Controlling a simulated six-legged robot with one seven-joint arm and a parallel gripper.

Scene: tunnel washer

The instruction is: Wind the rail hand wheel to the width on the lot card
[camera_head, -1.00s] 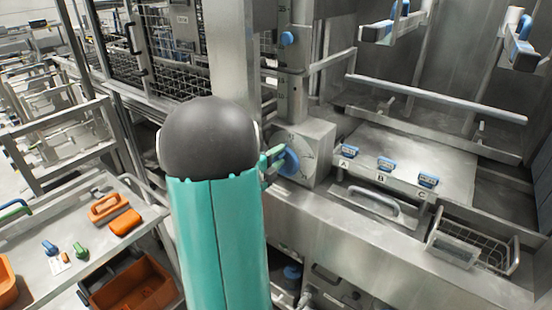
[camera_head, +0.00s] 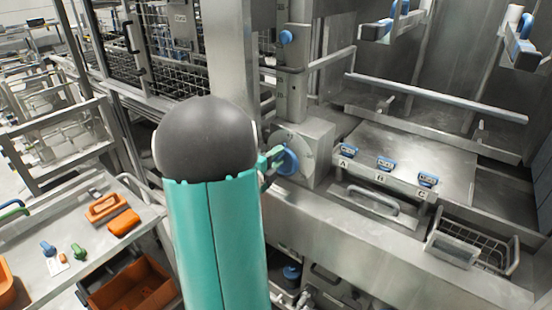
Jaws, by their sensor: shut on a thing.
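The rail hand wheel (camera_head: 288,160) is a small blue wheel on the left face of a grey metal box (camera_head: 318,150), beside a dial face with marks. My gripper (camera_head: 273,158) is at the wheel, shut on its left rim side; my arm hides part of the gripper and the dial.
Blue-handled pieces marked A, B and C (camera_head: 386,164) line a steel ledge right of the wheel. A wire basket (camera_head: 492,250) sits at lower right. A side table (camera_head: 100,240) with orange items and an orange bin (camera_head: 133,285) stand at left.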

